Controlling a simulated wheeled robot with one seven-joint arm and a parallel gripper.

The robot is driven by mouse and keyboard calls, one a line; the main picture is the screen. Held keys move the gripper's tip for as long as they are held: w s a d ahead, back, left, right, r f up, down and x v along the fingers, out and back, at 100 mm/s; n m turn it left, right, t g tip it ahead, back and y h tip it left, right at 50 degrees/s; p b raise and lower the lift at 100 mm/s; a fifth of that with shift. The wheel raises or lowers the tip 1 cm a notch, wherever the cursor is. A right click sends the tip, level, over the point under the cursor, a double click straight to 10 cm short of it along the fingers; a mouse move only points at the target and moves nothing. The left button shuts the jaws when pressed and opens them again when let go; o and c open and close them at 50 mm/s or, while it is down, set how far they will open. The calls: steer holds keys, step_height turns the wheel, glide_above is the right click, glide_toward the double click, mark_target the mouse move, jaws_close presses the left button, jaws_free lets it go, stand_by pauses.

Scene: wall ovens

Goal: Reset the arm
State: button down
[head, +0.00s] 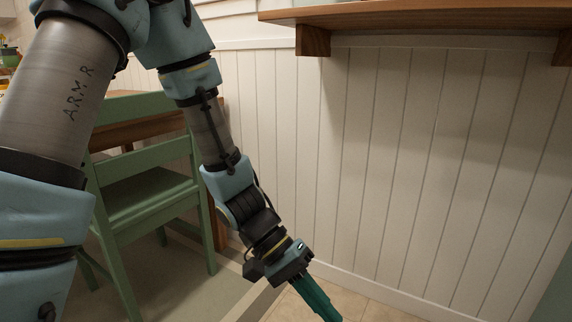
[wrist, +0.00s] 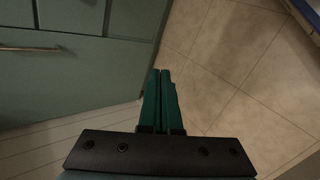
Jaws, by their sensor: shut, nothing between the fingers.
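My arm reaches down from the upper left in the head view, bent at its joints. My gripper (head: 326,308) is at its lower end, with teal fingers pointing down and right toward the tiled floor. The fingertips run close to the bottom edge of the head view. In the wrist view my gripper (wrist: 164,72) shows its two teal fingers side by side and shut, with nothing between them. Tiled floor lies beyond them.
A white panelled wall (head: 400,150) stands close behind the arm. A wooden shelf (head: 430,16) juts out above. A green chair (head: 150,195) stands left, behind the arm. Green cabinets (wrist: 75,75) are left in the wrist view. Open tiled floor (wrist: 235,60) lies right.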

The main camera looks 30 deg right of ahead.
steer(key=w+a+r+n+t+y, duration=0.25)
steer(key=w+a+n+t, duration=0.2)
steer(key=w+a, duration=0.95)
steer(key=w+a+r+n+t+y, duration=0.3)
steer(key=w+a+t, duration=0.45)
steer(key=a, duration=0.95)
step_height(320, 180, up, 37)
steer(key=w+a+n+g+h+p, duration=0.1)
steer(key=w+p, duration=0.1)
steer(key=p, duration=3.5)
